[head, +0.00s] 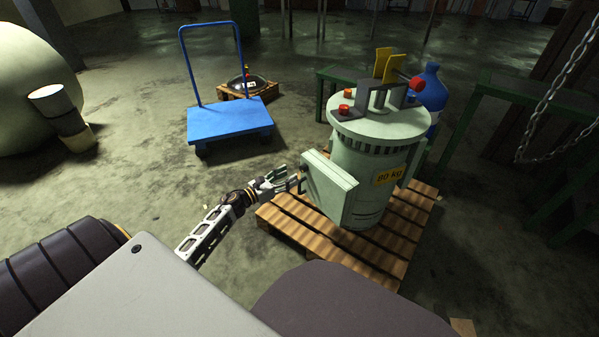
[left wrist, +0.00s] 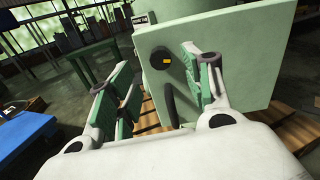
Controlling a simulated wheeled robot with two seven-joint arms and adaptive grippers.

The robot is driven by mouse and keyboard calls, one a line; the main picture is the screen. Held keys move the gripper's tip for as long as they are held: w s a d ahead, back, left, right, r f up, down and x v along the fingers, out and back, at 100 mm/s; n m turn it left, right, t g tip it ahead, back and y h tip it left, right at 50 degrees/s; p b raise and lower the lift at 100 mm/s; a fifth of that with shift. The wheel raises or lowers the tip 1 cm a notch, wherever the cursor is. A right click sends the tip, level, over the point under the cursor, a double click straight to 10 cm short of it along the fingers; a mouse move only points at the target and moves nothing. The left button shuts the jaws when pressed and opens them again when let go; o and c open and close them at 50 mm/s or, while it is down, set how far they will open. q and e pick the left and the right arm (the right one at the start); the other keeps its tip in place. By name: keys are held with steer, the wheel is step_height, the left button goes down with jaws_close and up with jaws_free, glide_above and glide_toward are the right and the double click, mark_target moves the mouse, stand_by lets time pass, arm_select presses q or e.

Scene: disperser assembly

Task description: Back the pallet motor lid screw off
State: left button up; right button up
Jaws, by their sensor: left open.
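The pale green motor (head: 372,165), marked 80 KG, stands upright on a wooden pallet (head: 395,243). A flat, boxy lid (head: 327,190) is on its left side; it fills much of the left wrist view (left wrist: 235,65). On the lid face is a dark round screw (left wrist: 161,58) with a yellow mark. A dark oval part (left wrist: 170,104) shows below it, partly hidden. My left gripper (head: 296,180) is close to the lid's left side. In the left wrist view its fingers (left wrist: 160,75) are spread, with the screw seen between them; I cannot tell whether they touch it. My right gripper is out of view.
A blue cart (head: 229,119) stands at the back left, with a small pallet (head: 249,90) behind it. Green frames (head: 525,95) and a blue bottle (head: 431,90) are behind and right of the motor.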

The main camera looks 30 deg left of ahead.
mark_target(301, 169)
arm_select(q)
steer(key=shift+b+x, duration=0.7)
steer(key=shift+x, duration=2.5)
steer(key=c, duration=1)
